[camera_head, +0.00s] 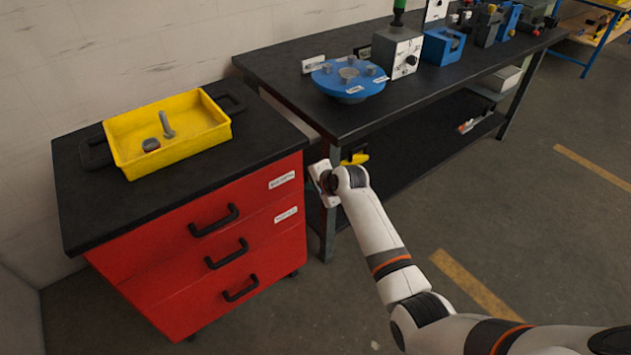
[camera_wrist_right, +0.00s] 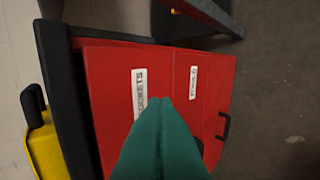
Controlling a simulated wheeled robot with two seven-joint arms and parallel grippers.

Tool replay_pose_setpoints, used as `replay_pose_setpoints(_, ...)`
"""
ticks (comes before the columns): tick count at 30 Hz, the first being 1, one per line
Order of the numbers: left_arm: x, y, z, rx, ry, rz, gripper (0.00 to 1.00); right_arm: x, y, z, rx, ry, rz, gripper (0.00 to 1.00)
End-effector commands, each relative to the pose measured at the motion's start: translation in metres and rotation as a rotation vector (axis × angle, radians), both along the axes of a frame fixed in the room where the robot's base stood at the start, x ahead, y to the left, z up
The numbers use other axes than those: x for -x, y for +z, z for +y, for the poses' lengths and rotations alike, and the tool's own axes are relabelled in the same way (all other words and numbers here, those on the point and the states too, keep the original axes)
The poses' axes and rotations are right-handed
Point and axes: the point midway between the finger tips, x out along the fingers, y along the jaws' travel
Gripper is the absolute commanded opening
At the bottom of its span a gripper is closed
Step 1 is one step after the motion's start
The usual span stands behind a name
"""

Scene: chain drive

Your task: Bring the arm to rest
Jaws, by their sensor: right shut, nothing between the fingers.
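My right arm comes in from the lower right in the head view and reaches to the gap between the red drawer cabinet (camera_head: 205,235) and the dark workbench (camera_head: 400,105). Its white hand is at the cabinet's right side, and the fingers are hard to make out there. In the right wrist view my right gripper (camera_wrist_right: 160,101) shows as green fingers, shut and empty. They point toward the red drawer fronts (camera_wrist_right: 110,85) with their white labels. Whether they touch the cabinet cannot be told. My left gripper is not in view.
A yellow tray (camera_head: 205,137) with a bolt-like piece and a small round part stands on the cabinet's black top. A blue round fixture (camera_head: 350,91) and several blocks stand on the workbench. A yellow-handled item (camera_head: 354,159) is close to my right wrist. The floor in front is open.

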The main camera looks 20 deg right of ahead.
Motion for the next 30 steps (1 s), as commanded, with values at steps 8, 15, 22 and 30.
replay_pose_setpoints(8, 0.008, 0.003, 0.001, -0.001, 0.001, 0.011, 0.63, 0.014, 0.014, -0.005, 0.0, 0.0, 0.0, 0.0)
replay_pose_setpoints(15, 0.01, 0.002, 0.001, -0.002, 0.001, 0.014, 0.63, 0.023, -0.008, -0.007, 0.034, 0.017, 0.02, 0.0)
replay_pose_setpoints(22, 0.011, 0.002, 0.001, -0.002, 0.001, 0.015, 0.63, 0.091, -0.135, -0.017, 0.253, 0.172, 0.111, 0.0)
replay_pose_setpoints(30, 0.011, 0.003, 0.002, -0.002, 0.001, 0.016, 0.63, 0.236, -0.285, -0.034, 0.537, 0.487, 0.232, 0.0)
